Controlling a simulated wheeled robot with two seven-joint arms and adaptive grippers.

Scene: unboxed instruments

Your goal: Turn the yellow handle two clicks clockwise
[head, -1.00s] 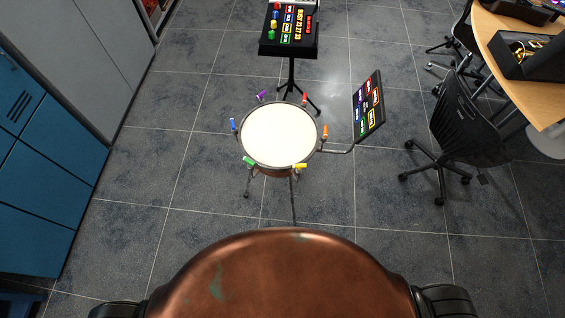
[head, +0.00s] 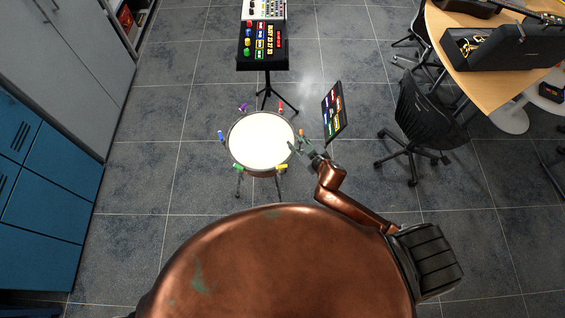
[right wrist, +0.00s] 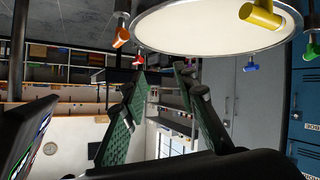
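The yellow handle (head: 281,167) sits on the near-right rim of a round white drum (head: 262,142). It also shows large at the top right of the right wrist view (right wrist: 262,16). My right gripper (head: 297,145) is beside the drum's right edge, near the orange handle (head: 301,133) and apart from the yellow one. In the right wrist view its two green-padded fingers (right wrist: 162,82) are spread, with nothing between them. The drum rim hangs above and beyond the fingertips there. My left gripper is not in view.
Green (head: 239,168), blue (head: 221,136), purple (head: 243,107) and red (head: 281,105) handles also ring the drum. A tilted display panel (head: 333,112) stands close to the right of my gripper. A console on a stand (head: 262,45) is behind. A chair (head: 425,115) is at right.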

